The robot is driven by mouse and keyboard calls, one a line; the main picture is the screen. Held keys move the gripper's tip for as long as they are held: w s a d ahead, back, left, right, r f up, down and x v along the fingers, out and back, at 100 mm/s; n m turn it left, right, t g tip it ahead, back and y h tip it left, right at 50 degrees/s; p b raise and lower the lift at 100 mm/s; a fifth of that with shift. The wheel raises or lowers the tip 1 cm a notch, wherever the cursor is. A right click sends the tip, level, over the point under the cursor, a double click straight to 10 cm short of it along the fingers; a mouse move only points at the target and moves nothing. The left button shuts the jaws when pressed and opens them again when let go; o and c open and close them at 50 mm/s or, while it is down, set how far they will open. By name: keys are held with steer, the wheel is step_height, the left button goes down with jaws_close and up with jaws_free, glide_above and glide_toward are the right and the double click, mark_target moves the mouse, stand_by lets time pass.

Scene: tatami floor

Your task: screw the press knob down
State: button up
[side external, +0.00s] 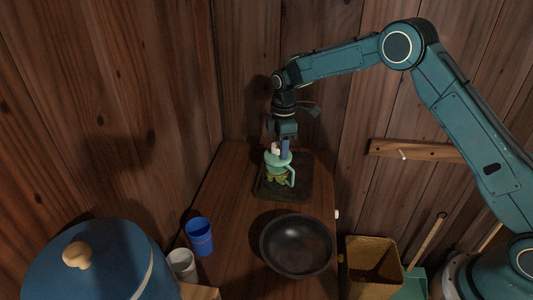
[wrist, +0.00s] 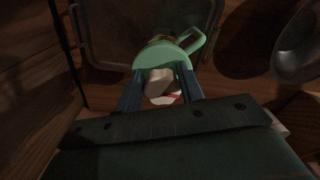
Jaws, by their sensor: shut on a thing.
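The press is a green jug-like vessel (side external: 271,160) with a side handle, standing upright on a dark tray (side external: 304,190). Leafy green contents show low in its body. In the wrist view the press's green top and handle (wrist: 194,45) lie just beyond my fingers. The pale knob (wrist: 159,82) sits on top of the press, with a small reddish mark near it. My gripper (side external: 281,145) points straight down over the press. Its two blue fingers (wrist: 160,78) are shut on the knob, one on each side. The knob's stem and any thread are hidden.
On the wooden counter a black bowl (side external: 297,246) stands in front of the tray. A blue cup (side external: 199,237), a grey cup (side external: 183,265) and a large blue lidded pot (side external: 90,268) are at front left. Wooden walls close off the back and left.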

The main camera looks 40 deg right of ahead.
steer(key=m, duration=0.3)
steer(key=f+m, duration=0.1)
steer(key=m, duration=0.2)
steer(key=shift+s+a+f, duration=0.1)
steer(key=shift+s+f, duration=0.1)
steer(key=o, duration=0.7)
steer(key=shift+a+r, duration=0.1)
steer(key=shift+r, duration=0.2)
steer(key=shift+w+r, duration=0.15)
steer(key=shift+r, duration=4.35)
